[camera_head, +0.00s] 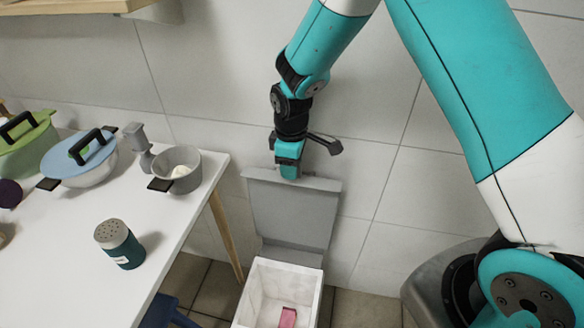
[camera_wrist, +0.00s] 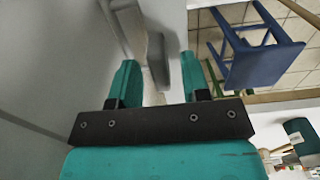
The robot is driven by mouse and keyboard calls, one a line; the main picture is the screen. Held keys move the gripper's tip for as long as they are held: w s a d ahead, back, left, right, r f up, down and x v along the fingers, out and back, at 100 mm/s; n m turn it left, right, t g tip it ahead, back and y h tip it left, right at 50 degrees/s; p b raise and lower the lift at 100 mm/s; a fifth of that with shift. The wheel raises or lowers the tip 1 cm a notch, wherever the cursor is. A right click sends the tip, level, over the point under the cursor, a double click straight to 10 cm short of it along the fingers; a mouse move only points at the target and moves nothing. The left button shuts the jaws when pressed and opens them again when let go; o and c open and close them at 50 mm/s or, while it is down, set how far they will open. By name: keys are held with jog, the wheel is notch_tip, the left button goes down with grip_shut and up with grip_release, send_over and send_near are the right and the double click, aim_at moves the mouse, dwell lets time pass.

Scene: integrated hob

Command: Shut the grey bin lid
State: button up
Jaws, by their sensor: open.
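The grey bin lid (camera_head: 290,218) stands open, raised nearly upright at the back of the white bin (camera_head: 251,294), close to the tiled wall. A small red item (camera_head: 288,317) lies inside the open bin. My gripper (camera_head: 290,174) points down at the lid's top edge, near its middle. In the wrist view my gripper (camera_wrist: 158,78) has its two teal fingers apart, and a grey part that looks like the lid (camera_wrist: 160,60) shows between and beyond them. I cannot tell whether the fingers touch the lid.
A white table (camera_head: 70,270) stands to the left with a blue-lidded pot (camera_head: 85,160), a green-lidded pot (camera_head: 28,145), a small grey pan (camera_head: 178,168) and a shaker (camera_head: 119,244). A blue stool (camera_wrist: 262,62) shows in the wrist view. The wall is close behind the lid.

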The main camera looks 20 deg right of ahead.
jog(key=shift+f, duration=0.65)
grip_shut()
jog(key=shift+s, duration=0.1)
